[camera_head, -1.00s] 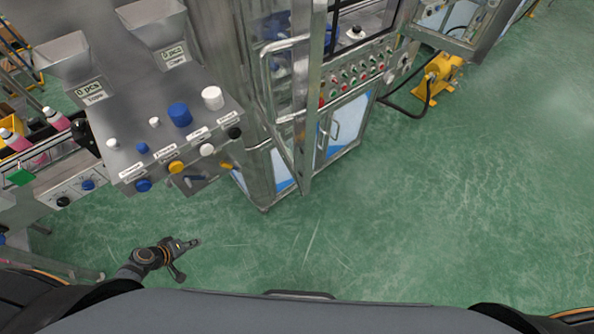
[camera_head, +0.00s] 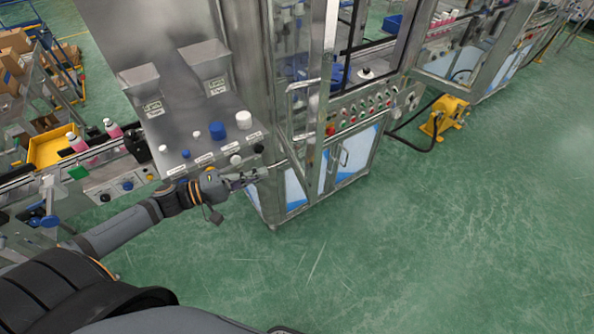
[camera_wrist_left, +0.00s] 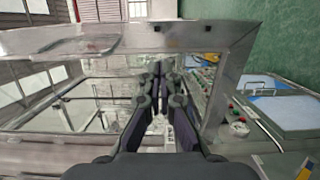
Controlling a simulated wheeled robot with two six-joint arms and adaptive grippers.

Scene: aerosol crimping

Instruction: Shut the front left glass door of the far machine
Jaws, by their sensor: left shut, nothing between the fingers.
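The far machine is a steel cabinet with glass walls and a front control panel (camera_head: 372,108). Its front left glass door (camera_head: 318,110) stands swung out toward me, seen nearly edge-on, with a bent metal handle (camera_head: 289,100) on its left side. My left gripper (camera_head: 262,174) is shut and empty, low and left of the door, in front of the cabinet's lower left part. In the left wrist view its closed fingers (camera_wrist_left: 158,75) point at a metal-framed glass panel (camera_wrist_left: 100,70). I cannot tell whether they touch it. My right gripper is out of view.
A nearer machine with two hoppers (camera_head: 205,62) and several knobs stands at left, close behind my left arm. A yellow floor unit (camera_head: 445,115) with a black cable is at right. The green floor (camera_head: 430,230) in front is clear.

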